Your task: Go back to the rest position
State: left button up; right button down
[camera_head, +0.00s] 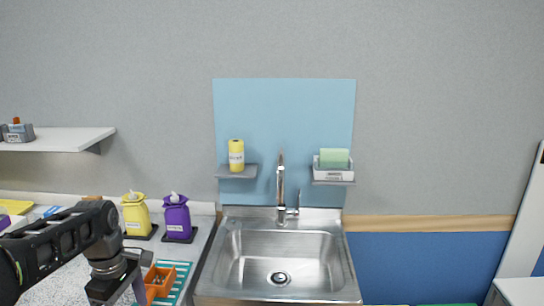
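My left arm comes in from the left edge over the counter. Its gripper (120,291) points down at the bottom of the view, just left of an orange bin (166,271). The fingertips are cut off by the lower edge, so I cannot see whether it is open or holds anything. My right gripper is not in view.
A steel sink (279,262) with a faucet (281,188) is in the middle. A yellow bag (136,216) and a purple bag (177,218) stand behind my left gripper. A white shelf (62,139) juts from the wall at left.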

pick_arm(q)
jog(key=s+d+f+m+h, duration=0.1)
jog(key=d+f+m, duration=0.3)
jog(key=d+f, duration=0.5)
jog(key=d+f+m+h, duration=0.1)
jog(key=d+f+m, duration=0.35)
jog(key=f, duration=0.95)
jog(key=s+d+f+m+h, duration=0.1)
jog(key=s+d+f+m, duration=0.2)
jog(key=s+d+f, duration=0.4)
jog(key=s+d+f+m, duration=0.3)
jog(key=s+d+f, duration=0.4)
jog(key=s, duration=0.5)
jog(key=shift+s+d+f+t+h, duration=0.25)
jog(key=shift+s+f+t+h, duration=0.05)
jog(key=shift+s+f+h, duration=0.1)
jog(key=shift+m, duration=0.25)
